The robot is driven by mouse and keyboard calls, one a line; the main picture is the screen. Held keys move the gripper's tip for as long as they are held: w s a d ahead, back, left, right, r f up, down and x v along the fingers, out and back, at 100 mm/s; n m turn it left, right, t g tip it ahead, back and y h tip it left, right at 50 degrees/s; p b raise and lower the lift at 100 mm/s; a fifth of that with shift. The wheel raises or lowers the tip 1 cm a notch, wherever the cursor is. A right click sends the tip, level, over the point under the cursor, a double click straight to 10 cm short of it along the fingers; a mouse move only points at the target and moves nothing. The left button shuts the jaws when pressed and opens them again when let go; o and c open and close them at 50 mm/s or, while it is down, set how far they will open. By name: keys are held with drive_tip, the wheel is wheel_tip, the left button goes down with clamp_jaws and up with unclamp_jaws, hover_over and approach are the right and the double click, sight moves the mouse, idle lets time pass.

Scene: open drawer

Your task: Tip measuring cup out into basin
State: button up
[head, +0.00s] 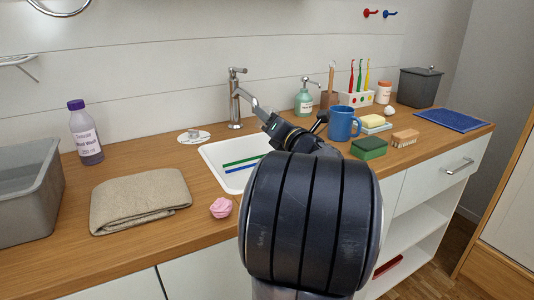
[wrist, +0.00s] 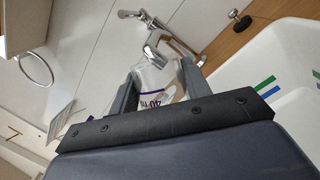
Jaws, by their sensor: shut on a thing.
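The basin (head: 213,163) is white and set into the wooden counter, and part of it is hidden behind my arm. Green and blue strips (head: 243,162) lie in it. In the wrist view the basin (wrist: 282,48) fills the right side. My gripper (wrist: 158,70) is shut on the measuring cup (wrist: 152,88), a clear cup with a purple line and a "40 ml" mark, held between the two fingers. The cup is hidden in the head view. The wrist view is strongly tilted, so the cup's own tilt and contents are hard to tell.
The chrome tap (head: 236,98) stands behind the basin, close to my arm. A folded towel (head: 140,200), pink rosette (head: 221,207), mouthwash bottle (head: 86,135) and grey bin (head: 25,205) are left. A blue mug (head: 343,123), green sponge (head: 369,148) and soap dispenser (head: 304,100) are right.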

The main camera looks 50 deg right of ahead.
drive_tip(key=shift+d+f+m+p, duration=0.1)
drive_tip(key=shift+f+m+p, duration=0.3)
drive_tip(key=shift+f+p, duration=0.4)
drive_tip(key=shift+w+d+r+m+g+p, duration=0.1)
drive_tip(key=shift+d+r+m+g+p, duration=0.2)
drive_tip(key=shift+p, duration=0.9)
drive_tip(key=shift+f+m+g+p, duration=0.3)
drive_tip(key=shift+f+p, duration=0.15)
drive_tip(key=shift+p, duration=0.5)
drive_tip(key=p, duration=0.2)
drive_tip(key=m+p, duration=0.1)
drive_tip(key=p, duration=0.1)
drive_tip(key=shift+d+f+m+g+p, duration=0.2)
drive_tip(key=shift+d+m+g+p, duration=0.1)
drive_tip(key=shift+p, duration=0.1)
drive_tip(key=shift+f, duration=0.45)
drive_tip(key=shift+w, duration=0.1)
drive_tip(key=p, duration=0.3)
drive_tip(key=shift+d+r+m, duration=0.15)
drive_tip(key=shift+m, duration=0.25)
drive_tip(key=m+p, duration=0.1)
drive_tip(key=p, duration=0.3)
drive_tip(key=d+m+g+y+p, duration=0.1)
drive_tip(key=p, duration=0.4)
drive_tip(key=shift+w+f, duration=0.15)
drive_tip(key=shift+f, duration=0.05)
